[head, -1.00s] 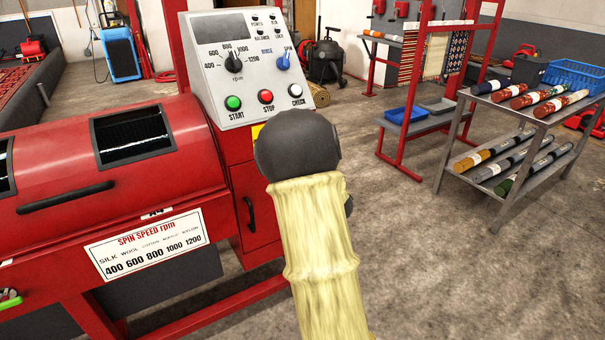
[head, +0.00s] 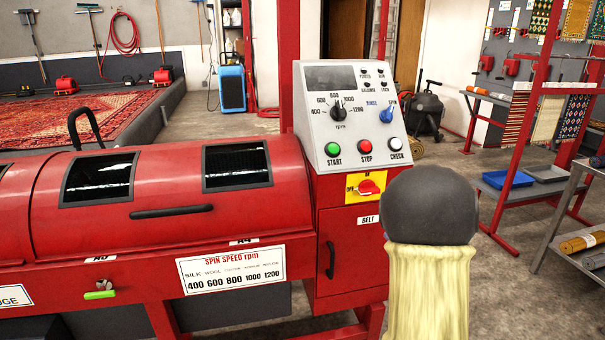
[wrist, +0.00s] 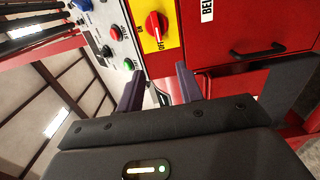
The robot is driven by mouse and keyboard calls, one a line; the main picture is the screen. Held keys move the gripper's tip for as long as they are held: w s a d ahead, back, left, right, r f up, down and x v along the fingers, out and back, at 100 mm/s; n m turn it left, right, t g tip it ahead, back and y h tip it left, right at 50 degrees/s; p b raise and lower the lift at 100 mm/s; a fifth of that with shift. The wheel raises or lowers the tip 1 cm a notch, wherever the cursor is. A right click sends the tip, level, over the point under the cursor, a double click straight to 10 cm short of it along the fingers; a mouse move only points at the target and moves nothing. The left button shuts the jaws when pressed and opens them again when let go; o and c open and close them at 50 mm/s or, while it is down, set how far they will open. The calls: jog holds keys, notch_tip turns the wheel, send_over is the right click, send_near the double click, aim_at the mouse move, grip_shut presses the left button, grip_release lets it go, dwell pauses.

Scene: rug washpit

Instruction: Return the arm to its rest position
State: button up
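My arm, in a pale yellow sleeve with a dark rounded joint, stands at the lower right of the head view, in front of the red machine's right end. My gripper is hidden behind it there. In the wrist view my gripper (wrist: 160,84) shows two dark fingers set apart with nothing between them. It is open and empty. The red machine's front (wrist: 228,58) and control panel (wrist: 115,45) lie beyond the fingers. A red rotary knob on a yellow plate (wrist: 155,28) is above them in that view.
The red spin machine (head: 110,235) fills the left and middle of the head view, with its control panel (head: 325,150) close by my arm. A red rack (head: 535,130) and a grey shelf cart (head: 550,235) stand at right. Bare floor lies between machine and rack.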

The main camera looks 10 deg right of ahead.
jog(key=s+a+f+m+g+h, duration=0.2)
jog(key=s+a+f+m+g, duration=0.2)
jog(key=a+f+m+g, duration=0.55)
jog(key=s+a+f+m+g+y, duration=0.1)
jog(key=s+a+m+g, duration=0.3)
jog(key=s, duration=0.4)
jog(key=s+a+f+m+g+y, duration=0.1)
jog(key=s+a+f+m+g, duration=0.1)
jog(key=s+a+m, duration=0.45)
notch_tip(320, 180, up, 34)
jog(key=s+d+n+p, duration=0.1)
jog(key=p, duration=3.2)
jog(key=shift+s+f+n, duration=0.25)
jog(key=shift+s+n, duration=0.05)
jog(key=shift+s, duration=0.05)
jog(key=shift+d, duration=0.1)
jog(key=shift+w, duration=0.1)
